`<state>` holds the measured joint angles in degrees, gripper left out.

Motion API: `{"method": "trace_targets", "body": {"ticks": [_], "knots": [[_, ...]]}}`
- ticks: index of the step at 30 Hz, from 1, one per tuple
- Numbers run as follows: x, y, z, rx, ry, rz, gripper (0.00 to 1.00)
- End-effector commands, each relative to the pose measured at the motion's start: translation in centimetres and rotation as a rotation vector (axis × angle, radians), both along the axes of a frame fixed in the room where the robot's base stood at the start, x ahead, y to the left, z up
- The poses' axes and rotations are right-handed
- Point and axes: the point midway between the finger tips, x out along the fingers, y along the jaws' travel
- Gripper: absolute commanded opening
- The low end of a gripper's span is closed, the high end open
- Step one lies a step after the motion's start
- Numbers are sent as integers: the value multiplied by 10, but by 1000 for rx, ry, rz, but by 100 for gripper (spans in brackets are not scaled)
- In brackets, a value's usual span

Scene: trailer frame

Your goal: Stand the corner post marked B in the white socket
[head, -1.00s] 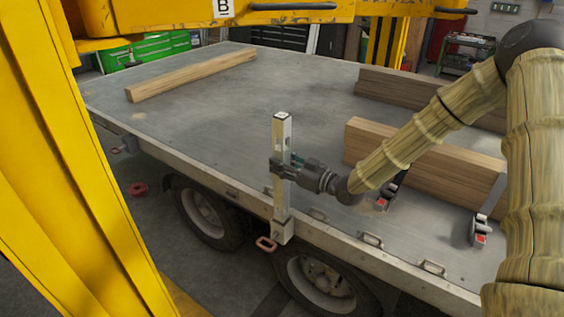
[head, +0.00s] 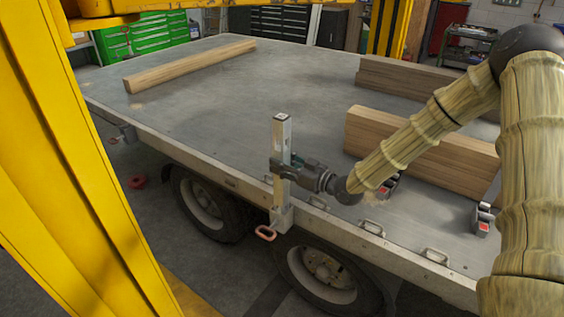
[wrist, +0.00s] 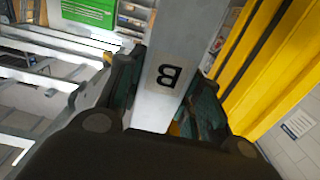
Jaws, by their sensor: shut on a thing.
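My gripper (head: 286,170) is shut on a pale grey square post (head: 282,136), about midway up. The post stands upright at the trailer's near side edge. In the wrist view the post (wrist: 165,110) lies between the fingers and carries a black letter B, seen upside down. A light grey-white socket (head: 281,218) on the trailer's side rail is at the post's lower end. The post's foot meets or enters the socket; I cannot tell how deep it sits. A reddish ring handle (head: 265,233) hangs beside the socket.
The grey trailer deck (head: 230,110) is mostly bare. A timber beam (head: 190,66) lies at the far left, and thicker timbers (head: 420,145) lie behind my gripper. Yellow frame posts (head: 80,170) rise at the left. Lashing fittings (head: 484,220) sit near the right edge.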

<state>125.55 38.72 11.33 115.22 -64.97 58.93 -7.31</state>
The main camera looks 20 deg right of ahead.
Motion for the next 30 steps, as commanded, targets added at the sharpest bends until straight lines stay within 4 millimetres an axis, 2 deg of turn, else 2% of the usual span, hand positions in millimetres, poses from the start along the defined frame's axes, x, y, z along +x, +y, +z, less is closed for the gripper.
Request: {"method": "trace_targets", "body": {"ticks": [18,30], "knots": [[0,0,-31,2,-2,0,0],[0,0,-40,1,-2,0,0]]}}
